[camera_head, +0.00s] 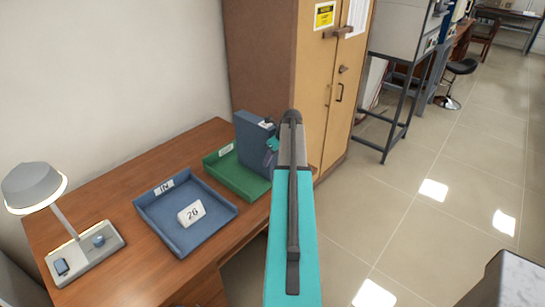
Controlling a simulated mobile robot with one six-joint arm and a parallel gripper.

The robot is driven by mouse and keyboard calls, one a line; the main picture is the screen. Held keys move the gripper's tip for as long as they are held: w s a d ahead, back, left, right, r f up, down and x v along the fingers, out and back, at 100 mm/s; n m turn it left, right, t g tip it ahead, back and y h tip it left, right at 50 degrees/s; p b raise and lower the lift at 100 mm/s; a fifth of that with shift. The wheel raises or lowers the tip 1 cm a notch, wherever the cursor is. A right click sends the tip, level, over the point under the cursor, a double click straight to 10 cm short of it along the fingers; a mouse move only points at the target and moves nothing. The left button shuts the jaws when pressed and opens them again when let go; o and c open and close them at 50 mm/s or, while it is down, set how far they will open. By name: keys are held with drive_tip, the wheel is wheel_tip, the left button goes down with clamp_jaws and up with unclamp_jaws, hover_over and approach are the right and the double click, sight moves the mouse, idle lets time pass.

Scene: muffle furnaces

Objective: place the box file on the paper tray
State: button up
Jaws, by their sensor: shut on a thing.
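The box file (251,146) is dark blue-grey and upright, over the right part of the green paper tray (222,175). I cannot tell whether its lower edge touches the tray floor. A blue paper tray (148,203) labelled "IN" lies to the left on the desk, with a white block (192,213) marked "20" in it. My gripper (270,147) is shut on the box file at its right side. My teal arm hides part of the gripper and the area right of the file.
A grey lamp (33,188) with a base holding small items stands at the desk's left end. A wooden cabinet (305,90) stands close behind and right of the file. The wooden desk (115,265) is bare in front of the blue tray. Tiled floor is open at right.

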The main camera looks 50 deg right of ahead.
idle(0.3)
drive_tip(key=o, duration=1.4)
drive_tip(key=shift+f, duration=0.1)
drive_tip(key=shift+c, duration=0.2)
drive_tip(key=b+v, duration=0.2)
drive_tip(key=v, duration=1)
drive_tip(key=shift+b, duration=0.4)
